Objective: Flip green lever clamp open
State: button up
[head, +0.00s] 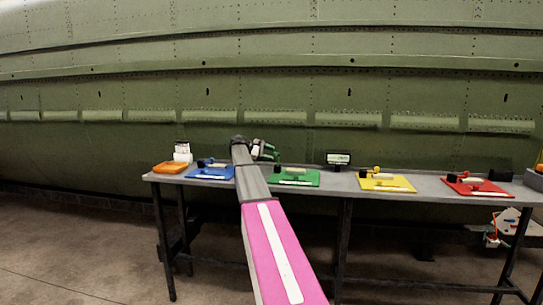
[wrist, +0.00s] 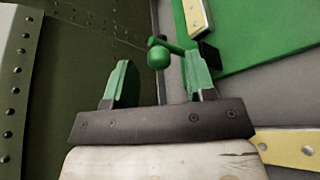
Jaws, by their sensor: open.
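The green clamp board (head: 308,178) lies on the workbench in the head view, and its green surface (wrist: 260,35) fills the upper right of the wrist view. The green lever's ball knob (wrist: 158,57) shows in the wrist view, with its arm running right toward a dark clamp part. My gripper (wrist: 162,82) is open, with green fingertips. The knob appears in the gap between the fingers, near the tips; I cannot tell its depth or whether anything touches it. In the head view my gripper (head: 266,151) is above the back left of the green board.
The grey workbench (head: 335,185) also holds a blue board (head: 212,174), a yellow board (head: 387,183), a red board (head: 478,188), an orange tray (head: 169,168) and a small display (head: 338,159). The green fuselage wall (head: 400,100) rises behind the bench.

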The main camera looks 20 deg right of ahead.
jog(key=v, duration=0.9)
jog(key=shift+a, duration=0.3)
